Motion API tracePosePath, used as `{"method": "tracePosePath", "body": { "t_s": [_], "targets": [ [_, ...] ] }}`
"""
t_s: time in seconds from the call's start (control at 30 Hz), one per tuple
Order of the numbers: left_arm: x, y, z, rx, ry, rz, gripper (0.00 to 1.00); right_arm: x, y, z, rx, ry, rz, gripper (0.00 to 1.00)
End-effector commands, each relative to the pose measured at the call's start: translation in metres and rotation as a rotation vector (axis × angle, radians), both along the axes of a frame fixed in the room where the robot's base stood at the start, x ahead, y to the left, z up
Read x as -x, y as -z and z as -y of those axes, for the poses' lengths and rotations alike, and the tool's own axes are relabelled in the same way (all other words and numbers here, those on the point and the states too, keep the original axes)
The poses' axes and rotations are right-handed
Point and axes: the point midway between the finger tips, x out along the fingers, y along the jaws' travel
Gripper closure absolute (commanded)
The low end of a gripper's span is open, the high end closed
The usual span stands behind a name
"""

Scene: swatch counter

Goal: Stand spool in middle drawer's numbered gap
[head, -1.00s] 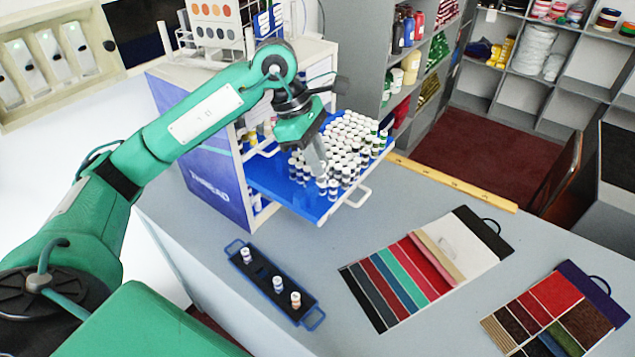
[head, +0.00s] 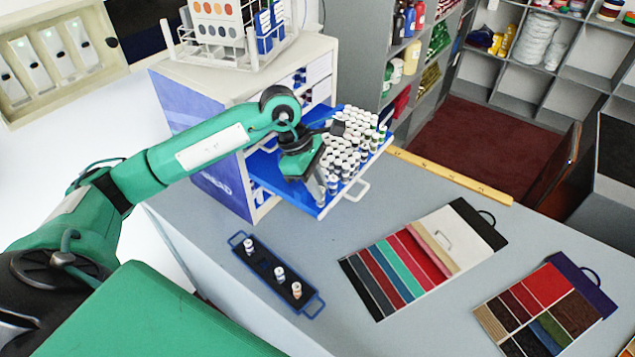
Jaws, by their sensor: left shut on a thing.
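The middle drawer (head: 263,172) is a blue pull-out tray, open from the thread cabinet (head: 210,140), with a white handle at its front. Rows of white-capped spools (head: 352,150) fill its middle and right; its left part shows bare blue floor. My left gripper (head: 320,196) points down at the drawer's front-left edge of the rows, shut on a spool. The held spool is mostly hidden by the gripper and wrist, so I cannot tell if it touches the drawer floor. The numbered gap is hidden or too small to make out. My right gripper is out of view.
A blue carrier (head: 264,262) with three spools stands on the grey counter. Striped swatch boards (head: 395,265) and a second swatch board (head: 540,310) lie to the right. A yellow ruler (head: 450,175) lies along the back edge. A card rack stands on the cabinet.

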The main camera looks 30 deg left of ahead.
Motion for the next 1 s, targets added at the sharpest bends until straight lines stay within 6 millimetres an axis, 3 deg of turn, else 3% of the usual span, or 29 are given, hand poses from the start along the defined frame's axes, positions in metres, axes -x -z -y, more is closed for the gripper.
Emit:
{"method": "tracePosePath", "body": {
  "t_s": [0.17,0.2,0.3,0.73,1.0],
  "targets": [
    [0.000,0.004,0.000,0.000,0.000,0.000,1.00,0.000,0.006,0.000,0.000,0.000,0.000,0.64],
    [0.000,0.002,0.000,0.000,0.000,0.000,0.76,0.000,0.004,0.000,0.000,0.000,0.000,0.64],
    [0.000,0.002,0.000,0.000,0.000,0.000,0.62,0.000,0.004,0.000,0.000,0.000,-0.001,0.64],
    [-0.001,-0.005,-0.003,-0.001,-0.002,0.004,0.62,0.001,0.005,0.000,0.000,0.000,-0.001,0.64],
    [0.002,-0.053,-0.024,-0.002,-0.002,0.007,0.62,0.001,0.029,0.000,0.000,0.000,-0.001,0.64]
  ]
}}
